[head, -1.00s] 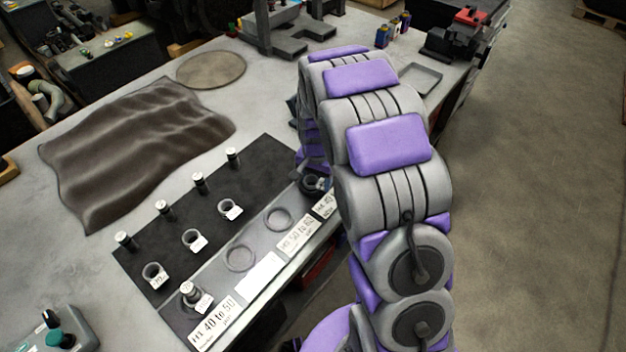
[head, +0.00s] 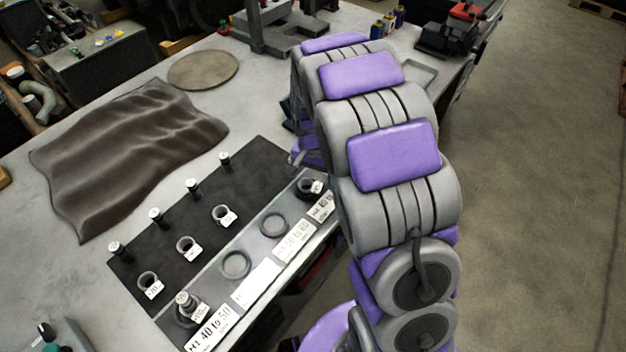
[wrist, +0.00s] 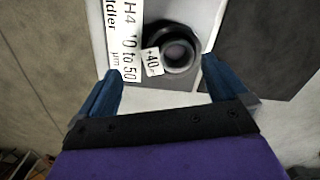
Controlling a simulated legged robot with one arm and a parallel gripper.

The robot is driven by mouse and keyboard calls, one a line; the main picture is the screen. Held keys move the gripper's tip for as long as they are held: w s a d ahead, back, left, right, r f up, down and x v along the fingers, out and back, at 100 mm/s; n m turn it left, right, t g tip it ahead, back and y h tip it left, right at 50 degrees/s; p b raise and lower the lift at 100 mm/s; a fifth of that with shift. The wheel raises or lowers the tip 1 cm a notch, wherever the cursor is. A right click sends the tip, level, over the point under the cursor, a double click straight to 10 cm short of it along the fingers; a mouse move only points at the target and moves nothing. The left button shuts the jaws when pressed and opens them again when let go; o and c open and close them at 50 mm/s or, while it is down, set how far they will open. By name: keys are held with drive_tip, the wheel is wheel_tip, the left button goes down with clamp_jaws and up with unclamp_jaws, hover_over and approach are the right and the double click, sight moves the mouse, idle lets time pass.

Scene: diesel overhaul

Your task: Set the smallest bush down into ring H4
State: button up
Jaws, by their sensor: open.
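A dark bush with a +40 tag (wrist: 177,56) stands in ring H4 (wrist: 192,35), beside the H4 label (wrist: 128,28). In the wrist view it looks roughly centred in the ring, but I cannot tell how deep it sits. The same tagged bush (head: 308,186) shows at the far end of the strip in the head view. My gripper (wrist: 161,70) is open, with blue fingertips apart on either side of the bush and clear of it.
Three tagged bushes (head: 186,246) and several upright pins (head: 157,217) stand on the black mat (head: 258,160). Rings H2 (head: 235,264) and H3 (head: 273,224) are empty. A brown cloth (head: 125,145) lies behind.

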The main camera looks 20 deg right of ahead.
wheel_tip(320, 180, up, 13)
drive_tip(key=p, duration=0.2)
drive_tip(key=shift+s+d+r+t, duration=0.15)
drive_tip(key=shift+d+t, duration=0.05)
drive_tip(key=shift+t, duration=0.1)
drive_tip(key=s+r+n+g, duration=0.1)
drive_tip(key=s+r+n, duration=0.1)
drive_tip(key=s, duration=1.4)
drive_tip(key=s+a+r+n+g, duration=0.1)
drive_tip(key=s+r+n, duration=0.2)
drive_tip(key=s, duration=1.4)
drive_tip(key=shift+a+n, duration=0.25)
drive_tip(key=shift+n, duration=0.95)
